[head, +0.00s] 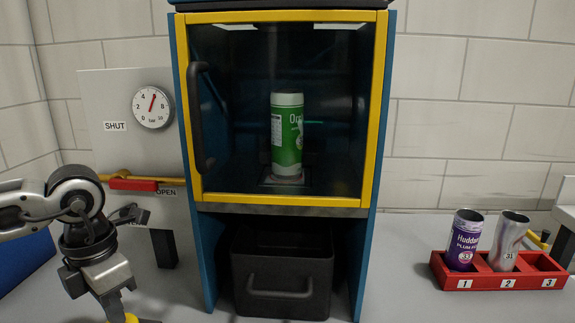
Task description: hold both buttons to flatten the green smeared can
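A green and white can (287,140) stands upright inside the press cabinet, behind the closed yellow-framed glass door (376,110). Its lettering begins "Or", and pale marks show on its side; whether they are smears I cannot tell. It looks full height, on a small round base. My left gripper (116,308) points down at the lower left, outside the cabinet. Its fingertips are by a yellow item (131,319) cut off by the bottom edge; contact and finger opening are unclear. No buttons can be clearly made out. My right gripper is not seen.
A gauge (152,107) and a red-handled valve (134,184) with SHUT and OPEN labels are at left. A black bin (281,271) sits below the press. A red rack (485,281) at right holds a purple can (464,240) and a dented silver can (508,242); slot 3 is empty.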

